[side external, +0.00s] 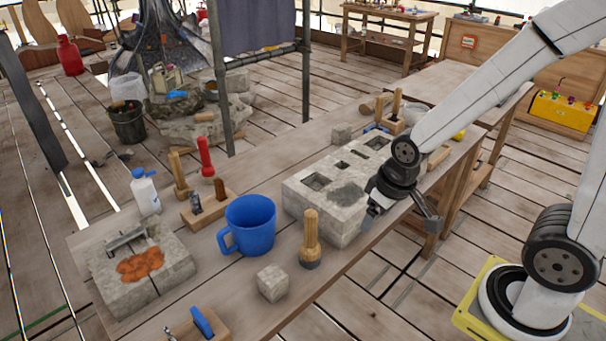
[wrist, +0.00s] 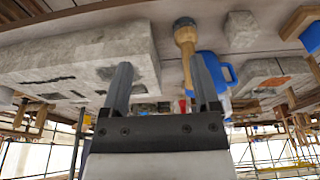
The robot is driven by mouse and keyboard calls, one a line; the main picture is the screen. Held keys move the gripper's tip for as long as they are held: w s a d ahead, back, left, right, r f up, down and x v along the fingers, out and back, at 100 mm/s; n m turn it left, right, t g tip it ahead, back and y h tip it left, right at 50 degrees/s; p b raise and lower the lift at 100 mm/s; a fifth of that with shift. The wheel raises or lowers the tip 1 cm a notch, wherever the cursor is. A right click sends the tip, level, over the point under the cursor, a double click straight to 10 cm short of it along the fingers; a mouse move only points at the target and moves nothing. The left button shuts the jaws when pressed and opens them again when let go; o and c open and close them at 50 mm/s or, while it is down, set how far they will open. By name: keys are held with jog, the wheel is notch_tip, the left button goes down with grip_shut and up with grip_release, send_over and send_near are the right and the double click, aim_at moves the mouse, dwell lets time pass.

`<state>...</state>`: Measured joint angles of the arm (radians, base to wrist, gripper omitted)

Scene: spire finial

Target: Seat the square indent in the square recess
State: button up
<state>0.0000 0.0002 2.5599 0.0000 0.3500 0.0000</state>
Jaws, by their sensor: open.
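The grey stone block (side external: 322,212) stands on the bench with several dark openings in its top, including a squarish recess (side external: 316,181) near its left end. I cannot tell which opening the task means. A small grey stone cube (side external: 272,283) sits at the bench's front edge; another (side external: 341,133) stands behind the block. No piece is clearly recognisable as the square indent. My gripper (side external: 402,219) is open and empty beside the block's front right side. In the wrist view, its spread fingers (wrist: 160,76) have the block (wrist: 85,50) to their left and a cube (wrist: 242,28) to their upper right.
A wooden-handled tool (side external: 310,240) stands upright between the block and the near cube. A blue mug (side external: 250,224) is left of it. A stone slab (side external: 140,278) with orange material lies at the left. Wooden-handled tools (side external: 396,107) stand behind the block's right end.

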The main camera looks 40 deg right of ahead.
dwell(0.4)
jog(key=o, duration=0.3)
jog(key=shift+w, duration=0.1)
jog(key=m+g, duration=0.2)
jog(key=m, duration=1.5)
send_over(272, 275)
jog(key=d, duration=0.1)
notch_tip(272, 275, down, 7)
jog(key=shift+r, duration=0.1)
jog(key=shift+w+a+f+m+g, duration=0.1)
jog(key=shift+a+f+m+g, duration=0.2)
jog(key=shift+a+m, duration=0.3)
jog(key=shift+d, duration=0.1)
jog(key=shift+f, duration=0.1)
